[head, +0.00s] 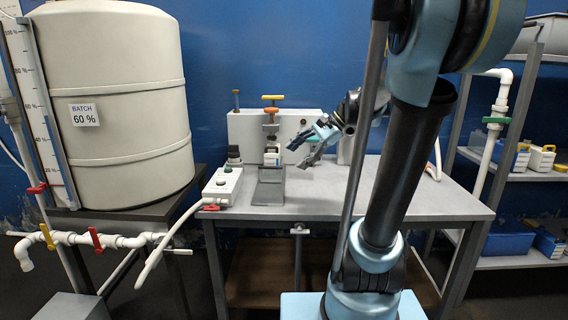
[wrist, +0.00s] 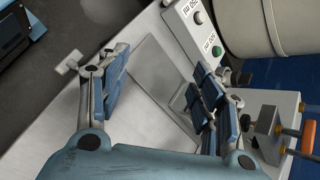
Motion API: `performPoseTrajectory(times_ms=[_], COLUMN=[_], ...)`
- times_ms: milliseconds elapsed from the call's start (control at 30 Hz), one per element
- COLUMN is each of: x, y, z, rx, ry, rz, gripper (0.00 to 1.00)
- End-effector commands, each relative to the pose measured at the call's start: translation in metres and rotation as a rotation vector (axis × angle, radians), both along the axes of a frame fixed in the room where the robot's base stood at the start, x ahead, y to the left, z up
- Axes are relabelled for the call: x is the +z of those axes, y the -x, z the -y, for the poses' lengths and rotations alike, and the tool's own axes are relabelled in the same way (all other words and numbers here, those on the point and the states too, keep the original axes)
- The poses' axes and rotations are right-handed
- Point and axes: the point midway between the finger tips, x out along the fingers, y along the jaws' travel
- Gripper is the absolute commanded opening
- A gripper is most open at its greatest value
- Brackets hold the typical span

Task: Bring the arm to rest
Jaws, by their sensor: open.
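My arm stands at the right of the head view and reaches left over the grey bench (head: 430,197). My gripper (head: 312,150) is above the bench, just right of the metal stand (head: 268,190). In the wrist view my gripper (wrist: 160,82) is open, with its two blue-padded fingers wide apart. I see nothing held between them; a flat grey plate (wrist: 160,75) lies beyond them. A small white container (head: 272,157) is at the stand, beneath a valve with an orange handle (head: 272,98). My gripper looks apart from the stand in the head view.
A control box with buttons (head: 222,186) sits at the bench's left end; it also shows in the wrist view (wrist: 196,22). A big cream tank (head: 115,120) with pipes and valves stands left. A shelf rack (head: 520,178) stands right. The bench's front right part is clear.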

Motion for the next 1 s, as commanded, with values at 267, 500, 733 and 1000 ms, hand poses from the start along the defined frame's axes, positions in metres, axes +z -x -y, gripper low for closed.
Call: performPoseTrajectory(times_ms=[267, 500, 733, 1000], x=[-0.062, -0.114, -0.159, -0.184], y=[0.073, 0.125, 0.165, 0.184], z=[0.031, 0.068, 0.109, 0.135], rx=[0.197, 0.411, 0.636, 0.791], ry=[0.28, 0.52, 0.733, 0.864], rz=[0.185, 0.317, 0.411, 0.456], gripper=[0.6, 0.6, 0.6, 0.6])
